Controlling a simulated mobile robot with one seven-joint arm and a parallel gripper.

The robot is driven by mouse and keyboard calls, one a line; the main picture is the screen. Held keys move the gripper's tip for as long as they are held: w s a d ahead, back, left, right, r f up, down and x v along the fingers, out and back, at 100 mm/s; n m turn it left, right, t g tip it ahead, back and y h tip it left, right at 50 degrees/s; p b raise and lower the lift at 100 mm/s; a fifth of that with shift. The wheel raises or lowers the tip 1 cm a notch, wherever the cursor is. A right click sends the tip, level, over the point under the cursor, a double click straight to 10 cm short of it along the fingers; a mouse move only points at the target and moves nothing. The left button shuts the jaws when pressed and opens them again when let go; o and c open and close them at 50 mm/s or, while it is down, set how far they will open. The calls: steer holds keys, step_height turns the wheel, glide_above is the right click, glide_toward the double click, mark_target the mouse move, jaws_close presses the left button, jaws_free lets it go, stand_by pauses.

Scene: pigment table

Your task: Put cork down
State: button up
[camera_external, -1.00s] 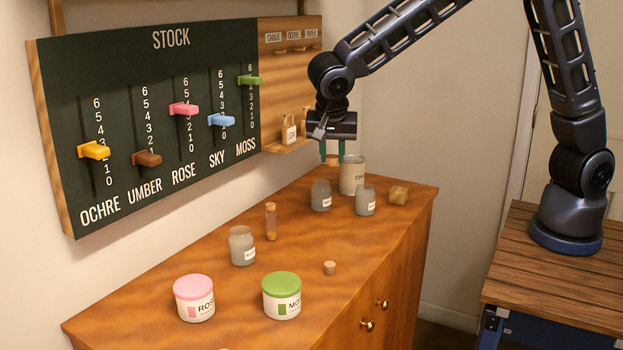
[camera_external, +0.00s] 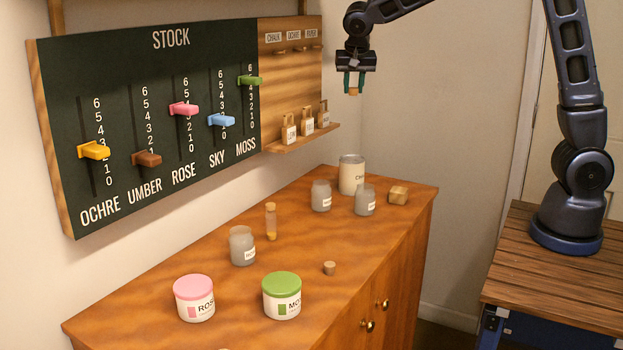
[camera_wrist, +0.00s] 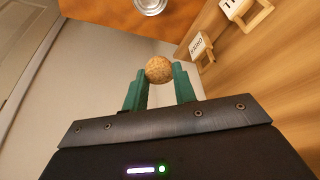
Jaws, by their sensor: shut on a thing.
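My gripper (camera_external: 354,84) is shut on a cork (camera_external: 353,92), high above the far end of the wooden cabinet (camera_external: 200,265). In the wrist view the round speckled cork (camera_wrist: 158,69) sits between the green fingertips. A second cork (camera_external: 330,268) stands on the cabinet top near its front edge, apart from the jars.
Pink-lidded (camera_external: 194,298) and green-lidded (camera_external: 282,296) pots stand in front. The stock board (camera_external: 150,70) and a shelf with tagged items (camera_external: 306,138) are on the wall.

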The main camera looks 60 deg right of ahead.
mark_target(352, 157)
steer(key=shift+d, duration=0.3)
step_height(352, 157, down, 20)
steer(key=shift+r, duration=0.1)
stand_by(0.3)
steer(key=o, duration=0.9)
steer(key=v, duration=1.2)
steer(key=s+d+r+n+y, duration=0.1)
steer(key=s+d+r+n, duration=0.15)
steer(key=s+r, duration=0.5)
steer(key=s+d+r+n+y, duration=0.1)
steer(key=s+d+r+n, duration=0.2)
steer(key=s, duration=0.8)
steer(key=s+n, duration=0.2)
steer(key=s, duration=0.4)
steer(key=s+r+n+t+y, duration=0.1)
steer(key=s+n, duration=0.1)
steer(key=s, duration=0.5)
steer(key=s+a+r+n+t, duration=0.1)
steer(key=s+n, duration=0.1)
steer(key=s, duration=0.5)
steer(key=shift+s+y, duration=0.15)
steer(key=shift+y, duration=0.15)
